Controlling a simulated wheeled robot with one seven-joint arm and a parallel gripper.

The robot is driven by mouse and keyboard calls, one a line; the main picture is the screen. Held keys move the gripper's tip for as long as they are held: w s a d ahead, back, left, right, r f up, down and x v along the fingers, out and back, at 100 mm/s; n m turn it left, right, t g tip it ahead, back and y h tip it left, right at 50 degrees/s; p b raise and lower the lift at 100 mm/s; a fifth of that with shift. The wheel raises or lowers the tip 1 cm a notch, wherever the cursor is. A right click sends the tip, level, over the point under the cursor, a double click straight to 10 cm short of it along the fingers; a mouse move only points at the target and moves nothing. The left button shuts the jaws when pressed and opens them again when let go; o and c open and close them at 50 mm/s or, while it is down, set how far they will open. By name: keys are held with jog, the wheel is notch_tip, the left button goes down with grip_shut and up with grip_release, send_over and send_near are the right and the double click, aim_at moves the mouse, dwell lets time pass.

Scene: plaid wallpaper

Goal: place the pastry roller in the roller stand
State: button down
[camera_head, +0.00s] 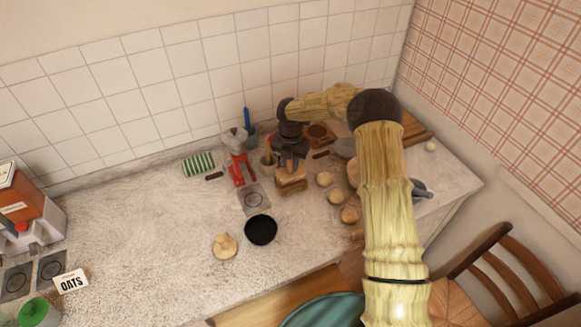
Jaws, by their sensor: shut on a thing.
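My gripper (290,160) is dark and points down at the back middle of the counter, at the end of my wood-textured arm. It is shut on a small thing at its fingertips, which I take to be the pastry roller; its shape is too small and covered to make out. A light wooden block-like piece (291,184) stands directly below the fingers and looks like the roller stand, though I cannot be sure. I cannot tell whether the held thing touches it.
Round buns (323,180) lie to the right. A black bowl (261,230) and another bun (224,246) lie in front. The left counter (140,235) is largely clear.

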jog(key=shift+f+p, duration=0.3)
jog(key=shift+f, duration=1)
jog(key=shift+f, duration=0.1)
jog(key=c, duration=1.3)
grip_release()
jog(key=shift+o, duration=0.2)
notch_tip(320, 180, up, 12)
jog(key=b, duration=0.4)
